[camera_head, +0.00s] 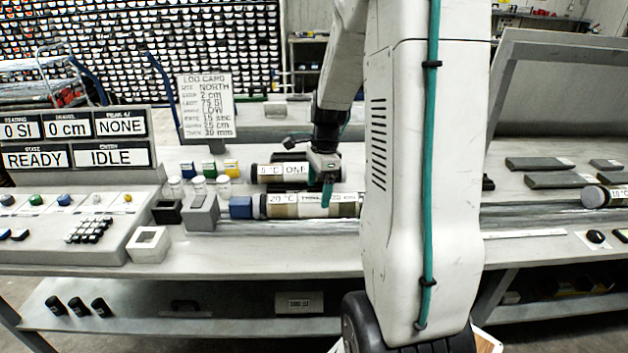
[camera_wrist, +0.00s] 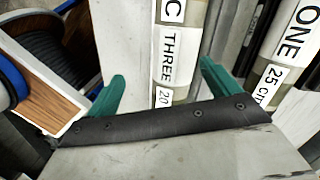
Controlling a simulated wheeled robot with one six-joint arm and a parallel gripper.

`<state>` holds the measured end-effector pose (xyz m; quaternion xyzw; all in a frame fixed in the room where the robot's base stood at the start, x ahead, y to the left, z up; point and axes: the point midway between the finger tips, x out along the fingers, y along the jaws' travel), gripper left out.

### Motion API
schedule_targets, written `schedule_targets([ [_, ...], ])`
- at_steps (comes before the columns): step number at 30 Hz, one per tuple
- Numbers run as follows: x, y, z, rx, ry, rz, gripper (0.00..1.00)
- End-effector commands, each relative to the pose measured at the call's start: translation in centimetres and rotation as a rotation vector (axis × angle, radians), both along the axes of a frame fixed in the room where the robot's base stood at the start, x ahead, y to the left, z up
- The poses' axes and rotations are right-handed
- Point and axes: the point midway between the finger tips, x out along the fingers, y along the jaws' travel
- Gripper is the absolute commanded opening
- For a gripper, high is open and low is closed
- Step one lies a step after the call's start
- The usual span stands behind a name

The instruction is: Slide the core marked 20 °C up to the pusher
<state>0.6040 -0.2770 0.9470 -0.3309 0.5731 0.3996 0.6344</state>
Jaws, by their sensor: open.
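The core marked 20 °C, THREE (camera_head: 285,208), lies lengthwise on the bench in a track, with a dark cap at its left end. A blue block (camera_head: 240,207) sits at that end; whether it is the pusher I cannot tell. My gripper (camera_head: 327,190) is over the core, its teal fingers pointing down. In the wrist view the open fingers (camera_wrist: 163,88) stand on either side of the core (camera_wrist: 178,45), whose label reads THREE. Contact cannot be told. My arm hides the core's right end in the head view.
A second core marked ONE (camera_head: 283,172) lies just behind and also shows in the wrist view (camera_wrist: 290,50). A grey block (camera_head: 203,213) stands left of the blue block. Small jars (camera_head: 197,185) stand behind. A display console (camera_head: 75,150) reads READY and IDLE.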

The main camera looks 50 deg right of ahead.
Motion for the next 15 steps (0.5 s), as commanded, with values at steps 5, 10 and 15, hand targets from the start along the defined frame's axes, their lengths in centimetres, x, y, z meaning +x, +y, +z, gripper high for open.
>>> schedule_targets([
  [5,1.51,-0.9,0.6,-0.025,-0.031,-0.218,0.88],
  [10,1.61,-0.98,0.61,-0.026,-0.029,-0.294,0.88],
  [15,1.6,-0.97,0.62,-0.026,-0.029,-0.298,0.88],
])
